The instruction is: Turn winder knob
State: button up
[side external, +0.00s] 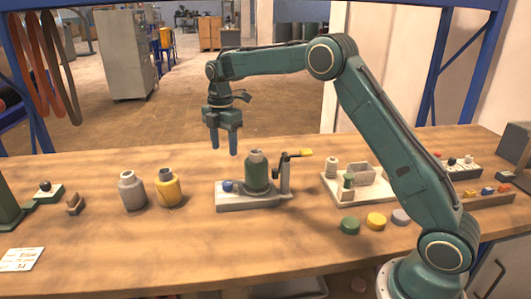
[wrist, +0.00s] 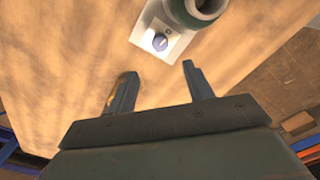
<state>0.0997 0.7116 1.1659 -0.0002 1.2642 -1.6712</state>
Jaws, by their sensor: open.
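A light grey base (side external: 262,200) stands on the table and carries a small blue knob (side external: 227,186) at its left end. A green bottle-shaped vessel (side external: 257,172) and a crank with a yellow handle (side external: 305,153) are on the same base. I cannot tell which part is the winder knob. My gripper (side external: 224,150) points down, open and empty, above the blue knob's end of the base and apart from it. In the wrist view the blue knob (wrist: 160,41) lies beyond the open fingertips (wrist: 159,75), with the vessel's round rim (wrist: 205,8) beside it.
A grey bottle (side external: 132,191) and a yellow bottle (side external: 168,188) stand left of the base. To the right are a white tray (side external: 335,196) with small parts and several coloured discs, including a yellow disc (side external: 376,221). The table front is mostly clear.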

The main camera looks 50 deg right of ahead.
aim_at(227, 182)
notch_tip(227, 182, down, 13)
jog(key=shift+r, duration=0.2)
dwell(0.4)
jog(key=c, duration=1)
